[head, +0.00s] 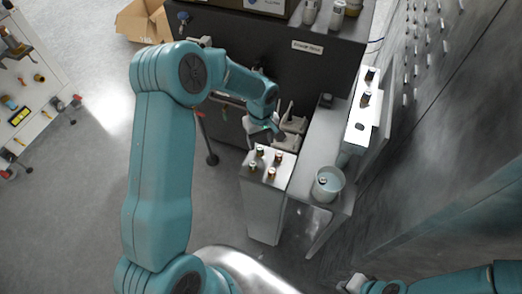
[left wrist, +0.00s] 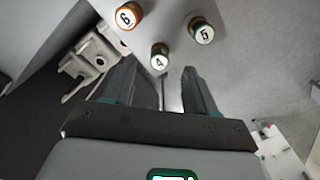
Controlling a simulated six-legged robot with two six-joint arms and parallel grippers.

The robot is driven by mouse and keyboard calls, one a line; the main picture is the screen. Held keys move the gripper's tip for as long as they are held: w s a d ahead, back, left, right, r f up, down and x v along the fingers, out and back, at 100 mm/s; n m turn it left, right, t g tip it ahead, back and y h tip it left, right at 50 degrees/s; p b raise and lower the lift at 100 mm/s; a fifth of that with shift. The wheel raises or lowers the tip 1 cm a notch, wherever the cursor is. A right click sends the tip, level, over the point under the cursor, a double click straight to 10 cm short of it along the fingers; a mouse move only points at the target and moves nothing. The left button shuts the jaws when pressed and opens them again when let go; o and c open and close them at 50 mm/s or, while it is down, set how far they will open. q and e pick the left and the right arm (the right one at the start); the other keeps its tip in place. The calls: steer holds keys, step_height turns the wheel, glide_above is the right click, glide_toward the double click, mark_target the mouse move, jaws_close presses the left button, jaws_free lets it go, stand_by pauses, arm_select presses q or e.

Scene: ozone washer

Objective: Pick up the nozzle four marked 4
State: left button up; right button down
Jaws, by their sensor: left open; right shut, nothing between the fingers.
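Nozzle four (left wrist: 160,60), a small capped cylinder with a pale top marked 4, shows in the left wrist view just beyond the gap between my left fingertips. Nozzle six (left wrist: 128,16), with an orange rim, is up and left of it. Nozzle five (left wrist: 202,31) is up and right. In the head view several nozzles stand upright on a tall white stand (head: 262,183); their marks are too small to read. My left gripper (head: 272,133) is open beside the stand's far edge; it also shows in the left wrist view (left wrist: 159,78). My right gripper (head: 351,284) is shut and empty.
A grey bench (head: 318,150) with a white cup (head: 327,183) stands right of the stand. A dark cabinet (head: 300,70) is behind. A white ledge (head: 362,115) holds two more nozzle-like pieces. Grey floor lies open to the left.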

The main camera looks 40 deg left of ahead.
mark_target(260, 147)
arm_select(q)
steer(key=shift+f, duration=0.35)
steer(key=f, duration=0.1)
steer(key=f+p, duration=0.1)
steer(key=f, duration=0.2)
steer(key=shift+w+a+p, duration=0.1)
steer(key=shift+a+p, duration=0.15)
steer(key=shift+p, duration=0.15)
steer(key=shift+f, duration=0.4)
steer(key=shift+c, duration=0.4)
jaws_close()
steer(key=shift+r, duration=0.1)
